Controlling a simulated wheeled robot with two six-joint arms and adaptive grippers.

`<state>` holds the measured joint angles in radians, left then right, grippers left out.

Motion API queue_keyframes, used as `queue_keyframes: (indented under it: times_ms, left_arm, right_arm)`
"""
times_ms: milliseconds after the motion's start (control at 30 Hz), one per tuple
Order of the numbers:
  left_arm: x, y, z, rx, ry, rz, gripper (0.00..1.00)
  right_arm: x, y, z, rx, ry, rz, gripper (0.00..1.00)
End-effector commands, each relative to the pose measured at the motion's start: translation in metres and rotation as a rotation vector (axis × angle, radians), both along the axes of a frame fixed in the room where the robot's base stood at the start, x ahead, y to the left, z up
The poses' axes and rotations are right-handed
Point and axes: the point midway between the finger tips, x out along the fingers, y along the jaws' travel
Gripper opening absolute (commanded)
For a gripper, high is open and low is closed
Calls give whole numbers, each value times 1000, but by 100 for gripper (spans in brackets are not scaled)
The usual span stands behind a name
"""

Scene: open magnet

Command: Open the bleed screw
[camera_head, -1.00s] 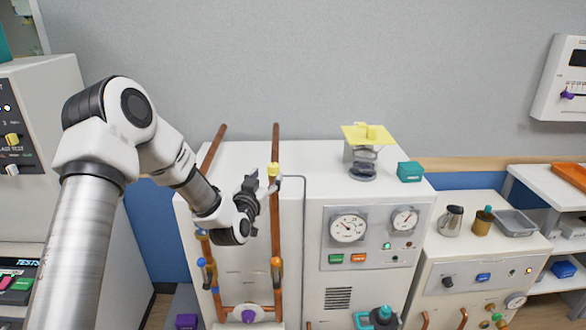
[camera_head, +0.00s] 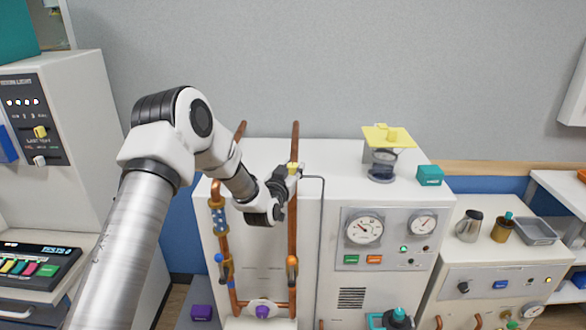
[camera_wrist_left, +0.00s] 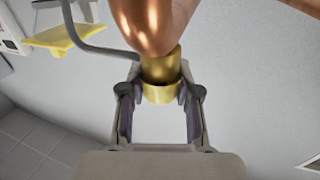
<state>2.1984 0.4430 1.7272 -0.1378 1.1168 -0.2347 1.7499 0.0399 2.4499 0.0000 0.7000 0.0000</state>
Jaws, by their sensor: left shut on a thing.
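The brass bleed screw (camera_head: 293,163) sits near the top of the right-hand copper pipe (camera_head: 293,220) on the white cabinet. In the left wrist view the screw (camera_wrist_left: 162,85) is a brass cylinder against the copper pipe (camera_wrist_left: 150,22). My left gripper (camera_head: 289,171) comes from the left, and its fingers are shut on the screw, one on each side, in the left wrist view (camera_wrist_left: 161,92). The gripper covers part of the screw in the head view. My right gripper is not in view.
A thin grey tube (camera_head: 322,230) runs from the screw area down the cabinet front. A gauge panel (camera_head: 388,238) is on the right. A yellow-topped device (camera_head: 388,137) and teal box (camera_head: 430,175) stand on top.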

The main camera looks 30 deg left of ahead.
Motion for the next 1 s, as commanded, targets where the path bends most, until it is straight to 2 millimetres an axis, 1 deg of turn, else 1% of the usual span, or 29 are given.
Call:
queue_keyframes:
  times_ms: [167, 367, 567, 700, 1000]
  left_arm:
    - [0, -1, 1, 2, -4, 26, 0]
    - [1, -1, 1, 4, -6, 112, 0]
    - [1, -2, 0, 5, -5, 260, 0]
    - [2, -2, 1, 6, -7, 388, 0]
    - [2, -2, 3, 4, -7, 674, 0]
  right_arm:
    - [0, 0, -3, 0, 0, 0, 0]
    - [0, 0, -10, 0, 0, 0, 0]
    - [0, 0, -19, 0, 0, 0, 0]
    - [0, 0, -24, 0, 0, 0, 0]
    - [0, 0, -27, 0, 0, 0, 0]
